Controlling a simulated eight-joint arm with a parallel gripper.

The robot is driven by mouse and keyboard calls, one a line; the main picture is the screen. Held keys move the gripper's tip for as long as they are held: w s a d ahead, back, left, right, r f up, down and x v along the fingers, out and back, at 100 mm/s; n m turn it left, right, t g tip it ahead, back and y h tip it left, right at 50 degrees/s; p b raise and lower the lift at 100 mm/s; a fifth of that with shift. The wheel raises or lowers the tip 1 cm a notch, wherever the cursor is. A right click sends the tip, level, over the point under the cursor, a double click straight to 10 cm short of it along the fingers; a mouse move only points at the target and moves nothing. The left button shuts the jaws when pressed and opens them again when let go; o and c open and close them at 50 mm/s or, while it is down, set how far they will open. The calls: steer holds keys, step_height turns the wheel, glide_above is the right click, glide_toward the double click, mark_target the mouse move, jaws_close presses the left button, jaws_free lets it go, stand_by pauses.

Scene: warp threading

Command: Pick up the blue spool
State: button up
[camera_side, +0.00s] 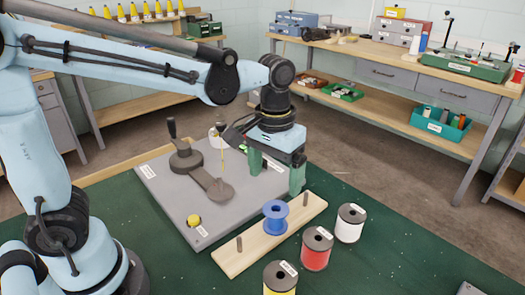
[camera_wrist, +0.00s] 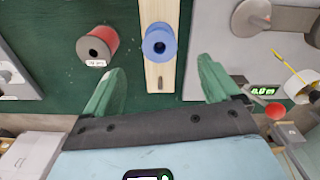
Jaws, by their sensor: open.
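The blue spool (camera_side: 275,217) stands upright on a light wooden strip (camera_side: 235,260) with dark pegs. In the wrist view the blue spool (camera_wrist: 159,43) shows from above, with a dark hole at its centre. My gripper (camera_side: 276,178) is above and behind the spool in the side view, with green fingers spread apart and nothing between them. In the wrist view my gripper's fingertips (camera_wrist: 156,80) lie to either side, and the spool is beyond them, apart from both. No part of the spool is hidden by the fingers there.
A red spool (camera_side: 317,248), a white spool (camera_side: 350,222) and a yellow spool (camera_side: 280,278) stand on the green mat (camera_side: 410,262) nearby. The mat at right is mostly clear.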

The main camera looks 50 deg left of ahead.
mark_target(275, 216)
steer(key=shift+w+f, duration=0.15)
steer(key=shift+f, duration=2.95)
steer(key=shift+w+f, duration=0.1)
steer(key=shift+f, duration=2.95)
steer(key=c, duration=1.2)
steer(key=shift+o, duration=0.2)
steer(key=shift+r, duration=0.15)
